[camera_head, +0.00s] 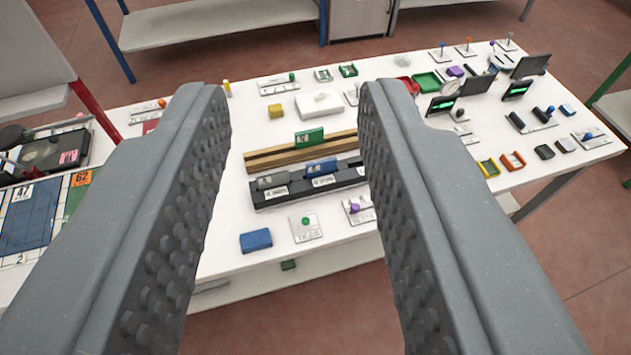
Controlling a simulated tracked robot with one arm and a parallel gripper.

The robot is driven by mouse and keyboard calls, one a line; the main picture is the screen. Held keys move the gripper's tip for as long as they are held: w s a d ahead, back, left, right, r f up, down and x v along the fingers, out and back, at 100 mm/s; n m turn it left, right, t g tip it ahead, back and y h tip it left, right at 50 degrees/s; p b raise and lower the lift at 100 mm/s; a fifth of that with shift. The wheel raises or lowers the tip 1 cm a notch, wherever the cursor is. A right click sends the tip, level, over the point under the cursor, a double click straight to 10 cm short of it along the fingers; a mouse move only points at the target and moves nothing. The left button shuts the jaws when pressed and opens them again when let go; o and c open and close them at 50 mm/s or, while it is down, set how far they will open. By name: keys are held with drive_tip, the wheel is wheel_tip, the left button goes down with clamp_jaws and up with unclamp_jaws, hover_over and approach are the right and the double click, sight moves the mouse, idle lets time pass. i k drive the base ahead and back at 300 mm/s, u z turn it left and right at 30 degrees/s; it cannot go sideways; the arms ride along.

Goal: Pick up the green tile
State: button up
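A green tile-like block (309,136) stands upright on the wooden rail (265,159) in the middle of the white table, with a small marking on its face. My gripper (294,92) is open, its two grey studded fingers wide apart at the left and right of the picture. Nothing is between the fingertips, and the green block shows beyond them in the gap. A second small green piece (288,265) lies low, below the table's front edge. Which green piece is the named tile I cannot tell for sure.
A black rack (265,194) with a grey and a blue block (320,166) stands just in front of the wooden rail. A blue block (256,240) and small plates with knobs lie nearer. Trays and displays crowd the right.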

sight(309, 138)
drive_tip(key=k, duration=0.55)
drive_tip(key=z, duration=0.3)
drive_tip(key=i, duration=0.65)
drive_tip(key=z, duration=0.35)
drive_tip(key=i, duration=1.4)
drive_tip(key=u, duration=0.1)
